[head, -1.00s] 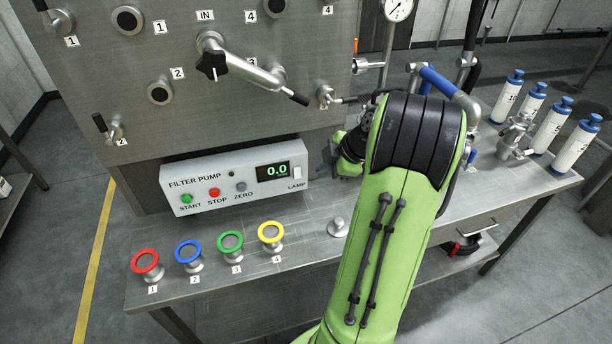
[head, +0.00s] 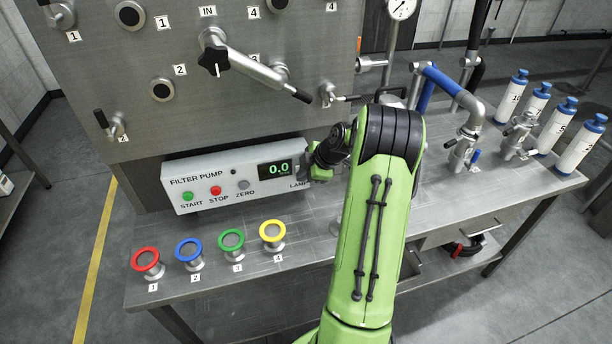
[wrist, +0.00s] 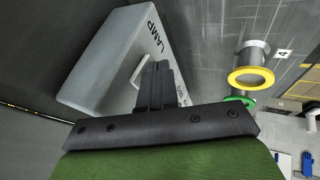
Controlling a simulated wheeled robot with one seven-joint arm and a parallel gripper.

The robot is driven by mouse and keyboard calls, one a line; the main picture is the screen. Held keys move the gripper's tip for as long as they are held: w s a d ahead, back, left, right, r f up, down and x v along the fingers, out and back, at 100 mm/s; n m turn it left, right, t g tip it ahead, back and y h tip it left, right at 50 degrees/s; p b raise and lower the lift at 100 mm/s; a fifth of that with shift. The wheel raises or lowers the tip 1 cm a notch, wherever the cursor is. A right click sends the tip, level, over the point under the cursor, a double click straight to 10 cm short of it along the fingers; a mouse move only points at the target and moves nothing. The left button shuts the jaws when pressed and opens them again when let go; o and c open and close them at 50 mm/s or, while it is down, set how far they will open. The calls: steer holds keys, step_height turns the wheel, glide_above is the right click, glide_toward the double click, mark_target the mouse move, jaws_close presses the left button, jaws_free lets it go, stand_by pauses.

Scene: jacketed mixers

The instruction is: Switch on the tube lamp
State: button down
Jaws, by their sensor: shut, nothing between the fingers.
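The grey-white filter pump box (head: 225,180) has a LAMP label at its right end, also readable in the wrist view (wrist: 153,40). In the wrist view a small white rocker switch (wrist: 138,72) sits on the box face below that label, partly behind my fingers. My gripper (wrist: 155,66) is shut and empty, with its tips right at the switch; I cannot tell if they touch it. In the head view my gripper (head: 310,171) is at the box's right end and hides the switch. I cannot make out the tube lamp itself.
START, STOP and ZERO buttons and a display reading 0.0 (head: 279,169) are on the box. Several coloured-ring fittings (head: 231,240) stand in front on the steel bench (head: 220,285). A valve handle (head: 260,70) juts out above. Pipes and white bottles (head: 580,146) stand right.

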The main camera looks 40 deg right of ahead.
steer(key=shift+f, duration=0.1)
steer(key=shift+w+d+r+t+b, duration=0.1)
steer(key=shift+w+r+t+b, duration=0.1)
steer(key=shift+r+t+b, duration=0.5)
steer(key=shift+r+g, duration=0.1)
steer(key=shift+g, duration=0.2)
